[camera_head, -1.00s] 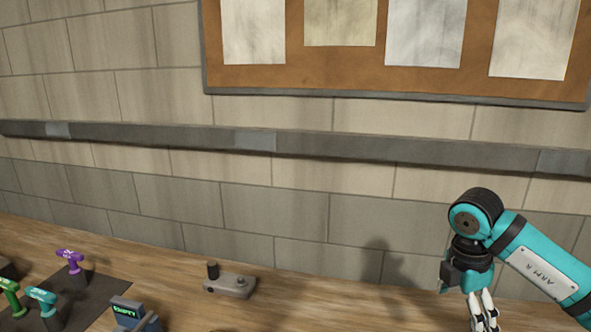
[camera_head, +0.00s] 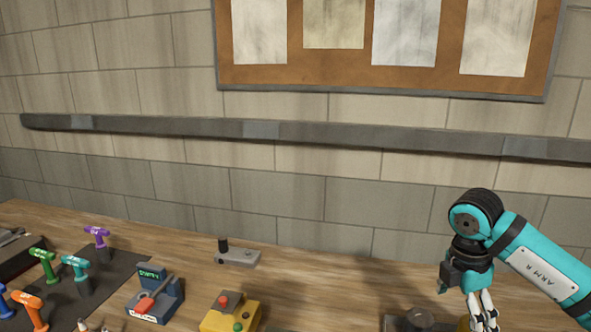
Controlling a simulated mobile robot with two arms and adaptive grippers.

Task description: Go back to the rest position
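My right gripper (camera_head: 483,318) hangs down at the lower right of the head view, at the end of my teal arm. Its pale fingers point downward near the bottom edge, which cuts off their ends. I cannot tell whether they are open or shut. I see nothing clearly held in it. My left gripper does not show clearly in this view.
Several coloured drills, one of them purple (camera_head: 97,236), stand on a dark mat (camera_head: 125,262) at the left. A small display device (camera_head: 152,291), a yellow button box (camera_head: 232,315) and a grey fixture (camera_head: 238,257) sit on the wooden bench (camera_head: 330,290). The wall is behind.

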